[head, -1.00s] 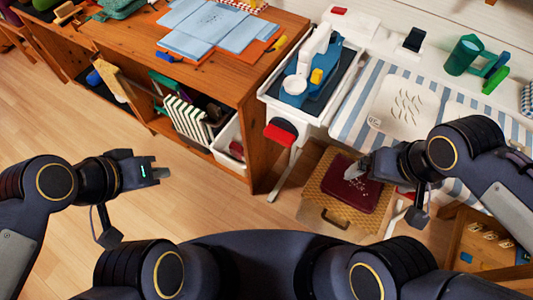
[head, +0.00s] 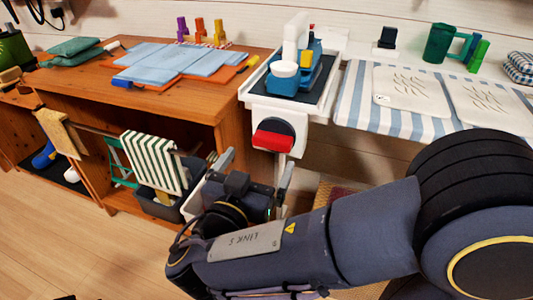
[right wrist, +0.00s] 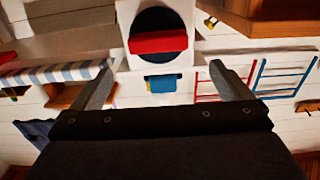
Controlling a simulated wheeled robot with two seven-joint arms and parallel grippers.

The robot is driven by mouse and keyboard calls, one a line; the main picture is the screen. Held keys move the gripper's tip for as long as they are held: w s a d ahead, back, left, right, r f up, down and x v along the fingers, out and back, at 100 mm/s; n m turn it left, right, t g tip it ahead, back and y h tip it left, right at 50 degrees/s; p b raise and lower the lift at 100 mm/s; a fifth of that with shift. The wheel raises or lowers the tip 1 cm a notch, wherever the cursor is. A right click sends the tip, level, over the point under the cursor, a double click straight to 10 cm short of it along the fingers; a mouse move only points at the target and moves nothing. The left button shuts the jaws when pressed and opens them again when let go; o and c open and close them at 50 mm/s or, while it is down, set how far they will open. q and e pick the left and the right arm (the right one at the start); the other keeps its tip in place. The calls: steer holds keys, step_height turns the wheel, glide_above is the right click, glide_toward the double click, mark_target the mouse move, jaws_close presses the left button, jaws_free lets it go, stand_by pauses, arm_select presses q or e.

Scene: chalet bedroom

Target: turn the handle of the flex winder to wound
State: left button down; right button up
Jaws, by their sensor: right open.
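The flex winder is a white box (head: 265,107) on the front of a white shelf unit, with a black disc (head: 284,126) and a red bar handle (head: 273,141). The handle lies roughly level across the disc. In the right wrist view the red handle (right wrist: 158,42) crosses the black disc (right wrist: 157,20). My right gripper (head: 255,168) is open and empty, below and in front of the handle. In the right wrist view its fingers (right wrist: 160,70) stand wide apart, to either side of the handle's line, not touching it. My left gripper is out of view.
A tray holding a blue and white machine (head: 292,75) stands above the winder. A wooden desk (head: 190,100) with blue sheets is at left, and a striped cloth (head: 355,104) with white boards at right.

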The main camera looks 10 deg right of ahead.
mark_target(270, 142)
steer(key=x, duration=0.7)
steer(key=shift+w+d+b, duration=0.2)
steer(key=shift+d+b, duration=0.05)
steer(key=shift+b, duration=0.05)
steer(key=c, duration=1)
steer(key=shift+f, duration=0.1)
